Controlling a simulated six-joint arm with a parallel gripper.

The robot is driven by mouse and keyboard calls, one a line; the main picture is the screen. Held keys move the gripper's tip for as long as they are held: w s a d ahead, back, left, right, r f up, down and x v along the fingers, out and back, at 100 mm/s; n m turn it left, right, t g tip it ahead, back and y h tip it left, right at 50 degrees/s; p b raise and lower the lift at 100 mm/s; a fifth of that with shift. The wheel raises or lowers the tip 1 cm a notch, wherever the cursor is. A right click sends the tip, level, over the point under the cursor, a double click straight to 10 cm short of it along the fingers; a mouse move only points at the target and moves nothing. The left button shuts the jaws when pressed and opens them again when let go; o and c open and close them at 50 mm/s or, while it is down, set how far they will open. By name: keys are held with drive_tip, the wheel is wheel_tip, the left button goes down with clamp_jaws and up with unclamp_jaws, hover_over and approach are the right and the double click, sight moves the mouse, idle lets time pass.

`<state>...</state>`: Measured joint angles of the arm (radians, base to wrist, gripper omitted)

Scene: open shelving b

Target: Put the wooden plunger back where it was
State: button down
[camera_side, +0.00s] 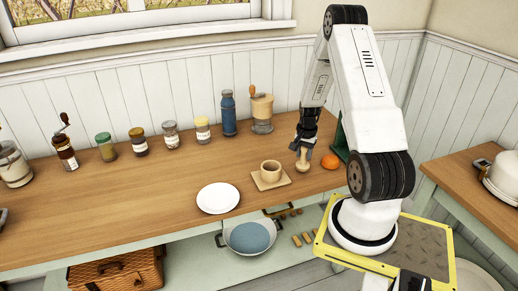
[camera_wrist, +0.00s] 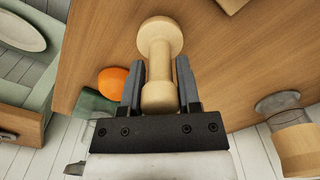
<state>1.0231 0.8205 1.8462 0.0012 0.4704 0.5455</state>
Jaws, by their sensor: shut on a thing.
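The wooden plunger (camera_side: 302,160) is pale and turned, with a round knob at one end. My gripper (camera_side: 305,143) is shut on its upper part and holds it upright at the right part of the counter. Its lower end is at or just above the wood; I cannot tell whether it touches. In the wrist view the plunger (camera_wrist: 160,45) lies between the two grey fingers of my gripper (camera_wrist: 160,72), its wide end beyond the fingertips. A tan cup (camera_side: 270,170) stands on a square board (camera_side: 271,184) to the left of the plunger.
An orange (camera_side: 330,161) sits close to the plunger's right. A white plate (camera_side: 218,198) lies left of the board. A wooden-topped grinder (camera_side: 262,112), a blue bottle (camera_side: 228,115) and several jars stand along the wall. Bare wood lies behind the cup.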

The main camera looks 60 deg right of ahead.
drive_tip(key=shift+f, duration=0.65)
drive_tip(key=shift+f, duration=0.15)
drive_tip(key=shift+c, duration=1.5)
unclamp_jaws()
drive_tip(key=shift+r, duration=6.15)
drive_tip(key=shift+a, duration=0.1)
